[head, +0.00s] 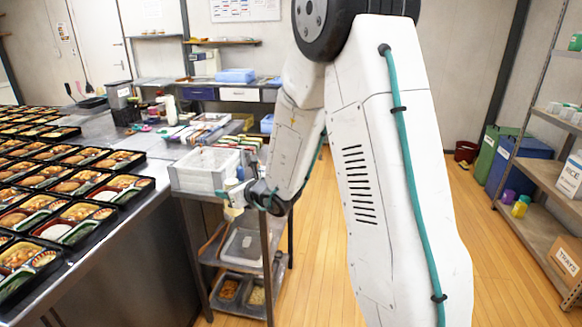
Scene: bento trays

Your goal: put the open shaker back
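A small pale, yellowish thing (232,213) shows just below the fingers, over the cart's front side. It may be the shaker, but it is too small to identify, and I cannot see an open top. I cannot tell whether the fingers are closed on it. No other shaker can be made out clearly.
A steel counter (125,262) on the left holds rows of filled black bento trays (75,213). The cart's lower shelves hold food pans (229,289). Bottles and boxes crowd behind the crate. A shelf rack (540,170) stands right.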

